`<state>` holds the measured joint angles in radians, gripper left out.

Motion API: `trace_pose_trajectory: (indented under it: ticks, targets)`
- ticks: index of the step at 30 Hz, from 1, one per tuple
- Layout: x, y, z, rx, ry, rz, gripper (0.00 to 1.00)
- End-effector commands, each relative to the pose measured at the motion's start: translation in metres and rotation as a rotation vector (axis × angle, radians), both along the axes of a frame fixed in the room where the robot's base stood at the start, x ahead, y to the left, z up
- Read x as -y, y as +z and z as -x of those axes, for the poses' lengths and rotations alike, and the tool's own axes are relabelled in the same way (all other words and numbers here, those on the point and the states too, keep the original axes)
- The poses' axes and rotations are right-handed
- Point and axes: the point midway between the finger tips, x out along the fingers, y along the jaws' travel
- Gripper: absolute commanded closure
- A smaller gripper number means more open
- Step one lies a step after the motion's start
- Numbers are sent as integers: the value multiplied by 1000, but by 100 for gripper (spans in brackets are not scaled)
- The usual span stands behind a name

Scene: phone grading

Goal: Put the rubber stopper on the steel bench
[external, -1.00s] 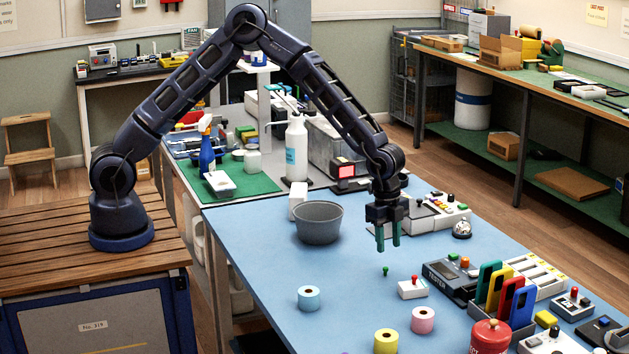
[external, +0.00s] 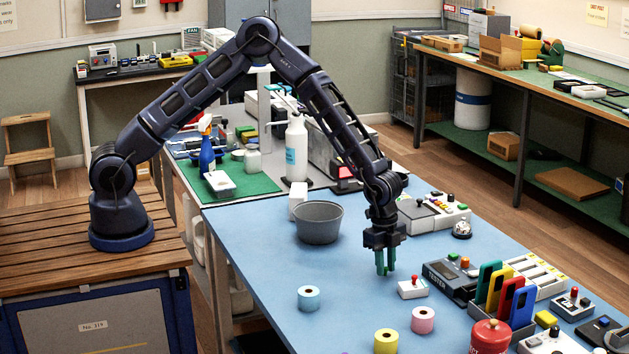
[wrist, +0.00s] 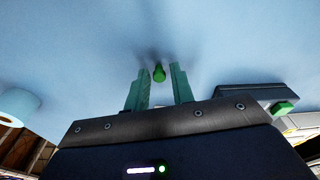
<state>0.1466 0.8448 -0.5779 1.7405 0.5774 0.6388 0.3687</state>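A small green piece with a rounded top, which looks like the rubber stopper (wrist: 158,73), stands on the blue bench top (external: 262,262). In the wrist view it shows between the tips of my gripper's two teal fingers (wrist: 159,84), with a gap on each side. My gripper (external: 385,272) is open and points straight down, low over the bench. In the external view the fingers hide most or all of the stopper. A grey-topped bench (external: 273,208) with a green mat lies behind the blue one; I cannot tell for sure that it is the steel bench.
A small white box with a red knob (external: 412,289) stands just right of my gripper. A grey bowl (external: 318,224) is behind to the left. Tape rolls (external: 309,298) lie in front. A tester (external: 450,278) and phone rack are at right. A white bottle (external: 296,150) stands on the grey-topped bench.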

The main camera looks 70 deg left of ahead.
Motion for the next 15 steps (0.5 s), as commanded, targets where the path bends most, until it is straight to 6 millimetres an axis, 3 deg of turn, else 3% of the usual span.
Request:
trace_pose_trajectory:
  ticks: [1,3,15]
  targets:
    - [0,0,0,0,0,0,86]
    - [0,0,0,0,0,0,100]
    - [0,0,0,0,0,0,100]
